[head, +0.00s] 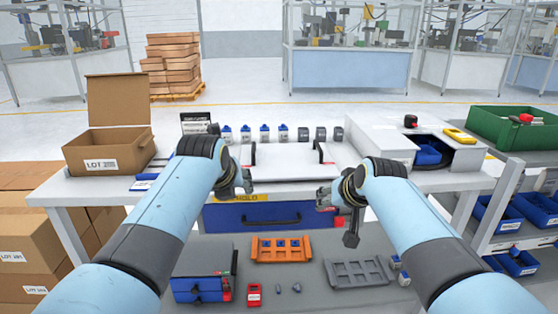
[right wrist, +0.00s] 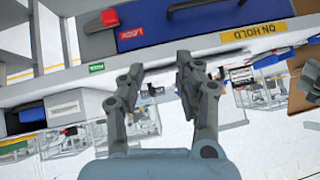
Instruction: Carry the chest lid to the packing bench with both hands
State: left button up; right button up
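A white flat panel that looks like the chest lid (head: 285,162) lies on the white bench (head: 75,188) in the head view. It has a dark upright handle near each end, the left one (head: 253,154) and the right one (head: 322,153). My left gripper (head: 243,182) is just in front of the panel's left end, apart from the handle; its finger gap is hard to make out. My right gripper (head: 322,196) is in front of and below the right handle, empty. In the right wrist view its fingers (right wrist: 160,75) stand apart, with the bench edge beyond.
A blue drawer (head: 225,219) marked on hold is under the bench top. An open cardboard box (head: 105,150) stands left, a white housing with blue bins (head: 380,143) right, and a green crate (head: 500,130) farther right. Orange (head: 281,252) and grey (head: 355,273) trays lie on a lower surface.

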notch_tip(320, 180, up, 9)
jog(key=shift+w+r, duration=0.2)
jog(key=shift+w, duration=0.1)
